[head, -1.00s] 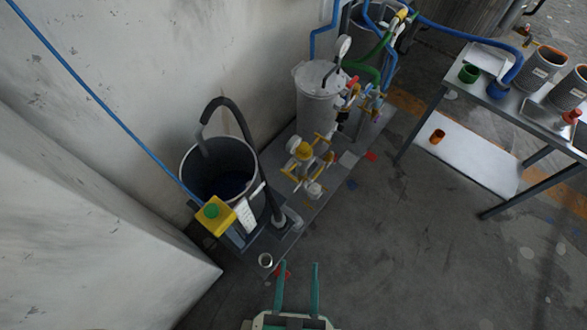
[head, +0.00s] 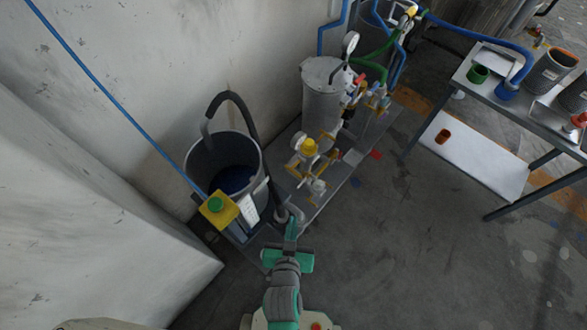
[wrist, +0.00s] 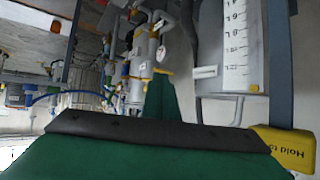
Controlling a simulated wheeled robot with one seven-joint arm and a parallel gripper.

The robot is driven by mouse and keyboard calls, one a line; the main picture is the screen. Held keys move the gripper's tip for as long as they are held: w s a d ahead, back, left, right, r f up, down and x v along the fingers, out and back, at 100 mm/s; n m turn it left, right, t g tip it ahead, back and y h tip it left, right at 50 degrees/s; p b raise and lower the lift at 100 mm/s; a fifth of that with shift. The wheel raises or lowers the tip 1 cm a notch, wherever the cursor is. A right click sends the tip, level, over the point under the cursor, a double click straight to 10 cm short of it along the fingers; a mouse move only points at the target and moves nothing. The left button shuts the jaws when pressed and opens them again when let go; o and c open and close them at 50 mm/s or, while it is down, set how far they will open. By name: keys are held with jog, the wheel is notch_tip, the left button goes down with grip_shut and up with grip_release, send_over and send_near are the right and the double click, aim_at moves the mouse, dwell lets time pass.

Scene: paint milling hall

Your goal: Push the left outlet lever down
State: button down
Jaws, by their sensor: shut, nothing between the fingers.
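Yellow levers (head: 295,168) stand on a valve assembly with a yellow-topped part (head: 309,147), low on the grey skid by the wall. I cannot tell for certain which one is the left outlet lever. My gripper (head: 291,222) is shut and empty. In the head view it appears just below the valve assembly, beside the bucket's hose foot; any contact cannot be made out. In the wrist view the green finger (wrist: 163,100) points toward pipes and valves (wrist: 140,60), which are partly hidden behind it.
A dark bucket (head: 206,160) with a black hose (head: 243,115) stands left of the valves. A yellow box with a green button (head: 217,207) is in front of it. A grey filter vessel (head: 322,95) stands behind.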

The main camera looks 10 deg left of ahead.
jog(key=w+a+m+g+h, duration=0.2)
jog(key=w, duration=0.8)
jog(key=w+a+r+m+g+h, duration=0.2)
jog(key=w+a+r+m+h, duration=0.15)
jog(key=w+r, duration=0.3)
send_over(295, 173)
jog(key=w, duration=0.2)
notch_tip(295, 173, down, 7)
jog(key=shift+s+f+m+y, duration=0.35)
jog(key=shift+s+f+m, duration=0.1)
jog(key=shift+s+f, duration=0.4)
jog(key=shift+s+a+f, duration=0.25)
jog(key=shift+s+f, duration=0.15)
jog(key=shift+f, duration=0.2)
jog(key=shift+s+a+f, duration=0.2)
jog(key=shift+s+f, duration=0.05)
jog(key=shift+f, duration=0.25)
